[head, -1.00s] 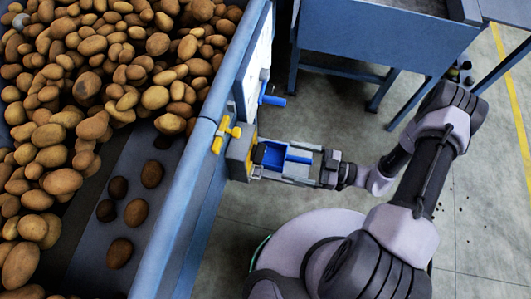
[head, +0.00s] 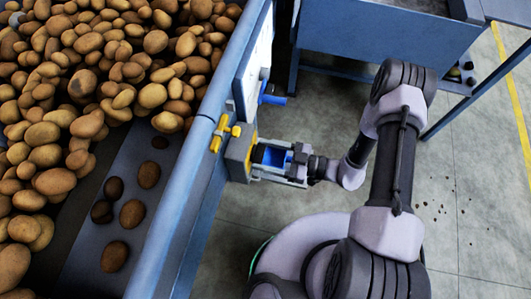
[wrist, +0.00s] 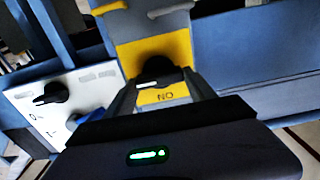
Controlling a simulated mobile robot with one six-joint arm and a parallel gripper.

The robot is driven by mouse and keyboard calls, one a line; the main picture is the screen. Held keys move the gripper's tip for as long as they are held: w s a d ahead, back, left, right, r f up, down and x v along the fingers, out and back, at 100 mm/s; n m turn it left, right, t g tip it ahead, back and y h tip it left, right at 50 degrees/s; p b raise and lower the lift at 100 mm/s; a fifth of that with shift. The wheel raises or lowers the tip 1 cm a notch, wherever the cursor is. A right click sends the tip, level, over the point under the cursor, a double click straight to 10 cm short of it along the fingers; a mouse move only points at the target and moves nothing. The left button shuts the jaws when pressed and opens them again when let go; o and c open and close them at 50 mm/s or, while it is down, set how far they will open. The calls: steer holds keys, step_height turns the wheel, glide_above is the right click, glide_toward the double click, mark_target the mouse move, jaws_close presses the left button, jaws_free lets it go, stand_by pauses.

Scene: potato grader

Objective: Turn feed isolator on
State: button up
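The feed isolator is a grey and yellow box (head: 238,158) on the side of the blue grader frame. In the wrist view its black rotary knob (wrist: 157,69) sits on the yellow face, with a pale pointer mark on it. Contact with the knob cannot be made out.
A white panel (wrist: 62,108) with another black knob (wrist: 52,93) and a blue handle (head: 272,99) is next to the isolator. A yellow fitting (head: 222,133) sticks out above the box. Potatoes (head: 75,110) fill the grader at left. A blue hopper (head: 375,42) stands behind.

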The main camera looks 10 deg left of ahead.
steer(key=shift+c, duration=1)
steer(key=n, duration=1.7)
steer(key=shift+s+f+n+p, duration=0.25)
steer(key=shift+n+p, duration=0.05)
steer(key=shift+p, duration=0.05)
steer(key=shift+n, duration=0.3)
steer(key=o, duration=1.4)
